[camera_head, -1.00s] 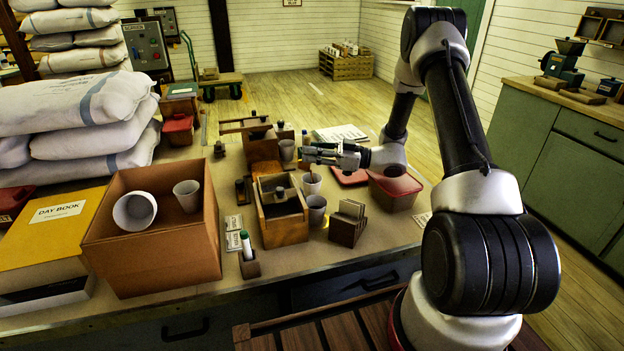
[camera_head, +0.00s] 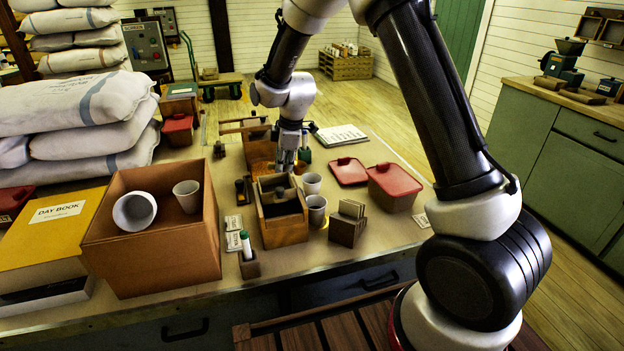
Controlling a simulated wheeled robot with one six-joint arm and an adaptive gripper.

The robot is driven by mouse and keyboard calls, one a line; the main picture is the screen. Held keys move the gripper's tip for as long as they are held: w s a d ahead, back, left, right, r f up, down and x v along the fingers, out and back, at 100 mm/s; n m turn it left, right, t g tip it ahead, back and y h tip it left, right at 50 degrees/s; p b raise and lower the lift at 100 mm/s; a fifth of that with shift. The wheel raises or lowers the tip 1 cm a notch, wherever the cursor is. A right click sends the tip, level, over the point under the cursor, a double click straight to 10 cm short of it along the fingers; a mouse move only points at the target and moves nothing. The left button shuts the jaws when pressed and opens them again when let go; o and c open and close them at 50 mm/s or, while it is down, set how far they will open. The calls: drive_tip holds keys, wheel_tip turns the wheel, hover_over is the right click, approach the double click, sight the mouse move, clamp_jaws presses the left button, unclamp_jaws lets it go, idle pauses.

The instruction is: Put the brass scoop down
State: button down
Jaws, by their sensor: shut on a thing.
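My gripper (camera_head: 287,160) points down over the work table (camera_head: 365,225), just behind the open wooden box (camera_head: 283,232) in the middle. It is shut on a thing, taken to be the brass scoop. The scoop is too small and too hidden by the gripper and the box to make out its shape. I cannot tell whether it touches the table or a nearby wooden piece.
Two grey cups (camera_head: 317,207) stand right of the box, near a wooden card holder (camera_head: 347,226). A red-lidded tub (camera_head: 393,189) and a loose red lid (camera_head: 348,171) lie further right. A cardboard box (camera_head: 160,248) with two cups stands left. Bare table lies front right.

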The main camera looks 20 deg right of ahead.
drive_tip(key=shift+a+f+h, duration=0.25)
drive_tip(key=shift+f+h, duration=0.25)
drive_tip(key=shift+h, duration=0.4)
drive_tip(key=shift+d, duration=0.1)
